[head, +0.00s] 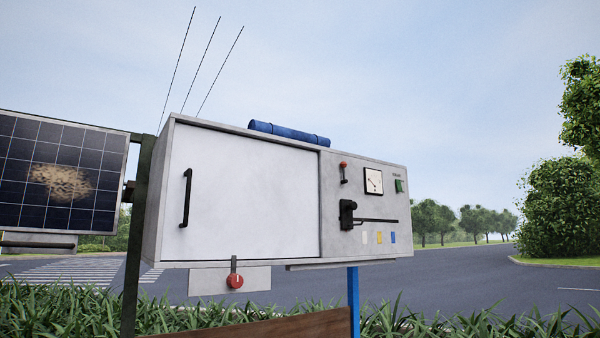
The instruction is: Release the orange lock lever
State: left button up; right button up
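A grey metal cabinet (365,205) with a white door (246,195) stands in front of me. A small lever with a round red-orange knob (235,281) hangs below the door's lower edge, in front of a grey plate (205,281). Another small lever with a red-orange knob (343,165) on top stands upright on the right-hand panel. I cannot tell which of the two is the orange lock lever. The door appears shut, with a black vertical handle (186,198) at its left. Neither of my grippers is in view.
The right panel also carries a black handle with a long rod (375,220), a gauge (373,181) and a green switch (399,185). A blue roll (289,132) lies on top. A solar panel (60,175) stands left. Grass (60,315) and a brown board (270,328) lie below.

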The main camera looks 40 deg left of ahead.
aim_at(343, 164)
jog(key=u, duration=1.1)
